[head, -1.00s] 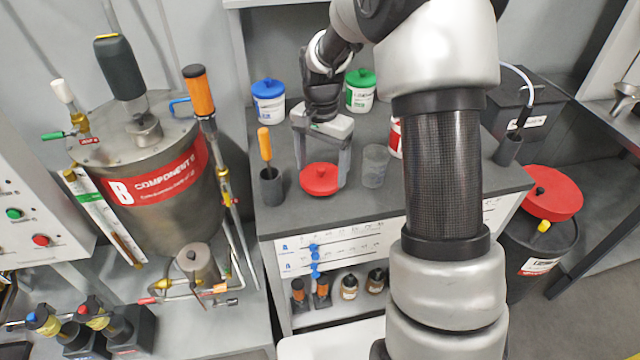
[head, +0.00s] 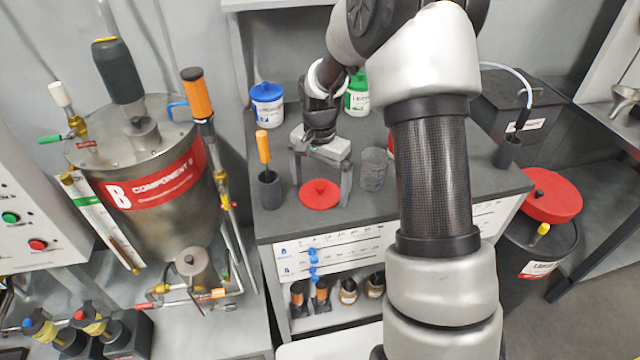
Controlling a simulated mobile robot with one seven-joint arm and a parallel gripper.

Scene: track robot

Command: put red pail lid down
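The red pail lid (head: 321,196) is a flat red disc with a small knob, low over the front part of the grey counter. I cannot tell whether its underside touches the counter. My gripper (head: 321,192) points down over it, with one finger at each side of its rim, and looks shut on it. A red-marked white pail (head: 390,140) is almost wholly hidden behind my arm.
A dark cup with an orange-handled tool (head: 269,190) stands close left of the lid, and a clear beaker (head: 373,170) close right. Blue-lidded (head: 267,108) and green-lidded (head: 357,97) pails stand behind. Bare counter (head: 290,225) lies in front. A black drum with a red lid (head: 552,196) stands right.

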